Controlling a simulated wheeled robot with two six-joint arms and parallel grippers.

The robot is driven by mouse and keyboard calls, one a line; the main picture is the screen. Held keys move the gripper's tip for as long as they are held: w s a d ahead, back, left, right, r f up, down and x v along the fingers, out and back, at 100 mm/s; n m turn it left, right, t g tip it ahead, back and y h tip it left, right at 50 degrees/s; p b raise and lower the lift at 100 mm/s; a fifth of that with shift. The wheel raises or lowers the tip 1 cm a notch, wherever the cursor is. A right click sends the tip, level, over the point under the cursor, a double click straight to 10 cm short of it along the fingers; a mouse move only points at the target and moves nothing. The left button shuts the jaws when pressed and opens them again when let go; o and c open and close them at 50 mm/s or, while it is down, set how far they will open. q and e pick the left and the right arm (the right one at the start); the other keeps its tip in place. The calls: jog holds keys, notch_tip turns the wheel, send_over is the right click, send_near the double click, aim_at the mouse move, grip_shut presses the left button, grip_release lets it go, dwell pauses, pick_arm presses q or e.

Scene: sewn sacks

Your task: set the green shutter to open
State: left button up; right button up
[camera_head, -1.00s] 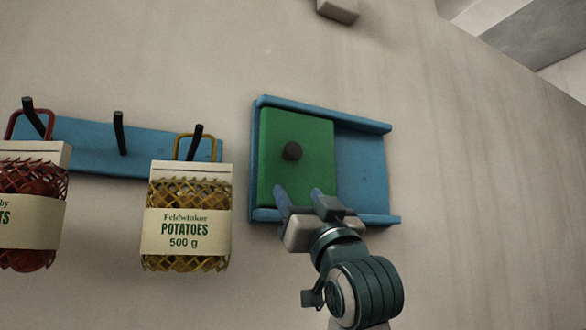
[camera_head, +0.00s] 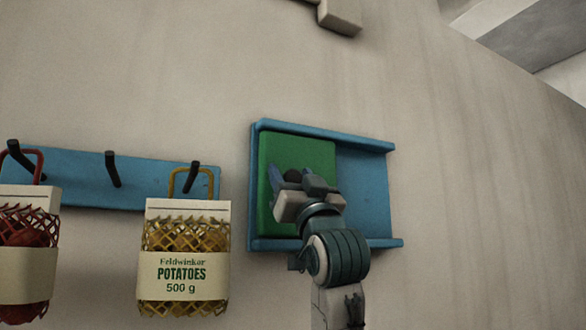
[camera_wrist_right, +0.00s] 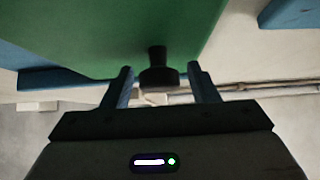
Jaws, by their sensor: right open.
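The green shutter (camera_head: 318,152) is a flat panel at the left side of a blue wall frame (camera_head: 365,190), whose right part is uncovered. A black knob sticks out of the shutter and is partly hidden by my gripper in the head view. My right gripper (camera_head: 292,175) is open at the knob. In the right wrist view the black knob (camera_wrist_right: 158,76) stands between the two open fingers (camera_wrist_right: 163,88), with a gap on each side. The green shutter (camera_wrist_right: 120,30) fills the upper part there. My left gripper is not in view.
Left of the frame, a blue rail (camera_head: 80,180) with black hooks carries a potato sack (camera_head: 183,270) and a sack with red contents (camera_head: 25,255). A pale block (camera_head: 340,16) sits on the wall above. The wall to the right is bare.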

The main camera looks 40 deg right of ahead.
jog(key=shift+w, duration=0.1)
grip_shut()
jog(key=shift+d+f+b, duration=0.1)
jog(key=shift+d+b, duration=0.3)
jog(key=shift+d, duration=0.15)
jog(key=s+d+b, duration=0.3)
jog(key=d+b, duration=0.2)
jog(key=d, duration=0.9)
jog(key=shift+s+d, duration=0.35)
jog(key=shift+s, duration=0.05)
jog(key=shift+c, duration=0.8)
grip_release()
jog(key=shift+o, duration=0.8)
jog(key=shift+s+d, duration=0.1)
jog(key=shift+d, duration=0.15)
